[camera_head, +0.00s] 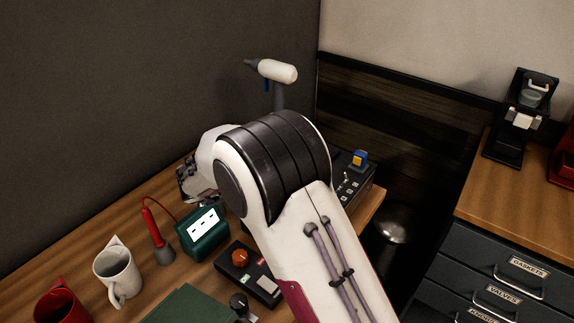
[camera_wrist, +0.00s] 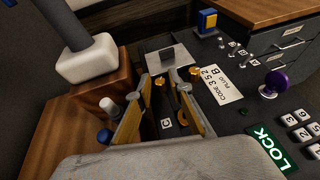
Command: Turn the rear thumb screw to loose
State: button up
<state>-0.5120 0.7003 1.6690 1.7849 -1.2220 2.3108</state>
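In the wrist view, my gripper (camera_wrist: 162,80) points down at a dark panel with its two fingers apart, so it is open. A small brass screw head (camera_wrist: 160,83) shows between or just beyond the fingertips; I cannot tell whether they touch it. Another brass piece (camera_wrist: 182,118) lies nearer, between the fingers by a "C" label, and one more brass knob (camera_wrist: 194,72) is just outside the right finger. I cannot tell for certain which is the rear thumb screw. In the head view, my gripper (camera_head: 190,180) is mostly hidden behind my arm, and the screws are hidden.
A purple knob (camera_wrist: 274,82), a code plate (camera_wrist: 220,84) and a green LOCK label (camera_wrist: 270,147) are on the right. A white knob (camera_wrist: 107,105) and blue knob (camera_wrist: 104,136) are left. Mugs (camera_head: 117,272) and a green box (camera_head: 203,233) stand on the bench.

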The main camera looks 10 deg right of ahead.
grip_shut()
jog(key=shift+d+r+n+t+y, duration=0.15)
jog(key=shift+n+t+y, duration=0.25)
jog(key=shift+n+t, duration=0.25)
jog(key=shift+s+d+n+t+y, duration=0.1)
jog(key=shift+d+n+t+y, duration=0.05)
jog(key=shift+n+t+y, duration=0.85)
jog(key=shift+n, duration=0.25)
jog(key=shift+n+t+y, duration=0.35)
jog(key=shift+n+y, duration=0.05)
jog(key=shift+y, duration=0.1)
jog(key=o, duration=0.5)
grip_release()
jog(key=shift+s, duration=0.1)
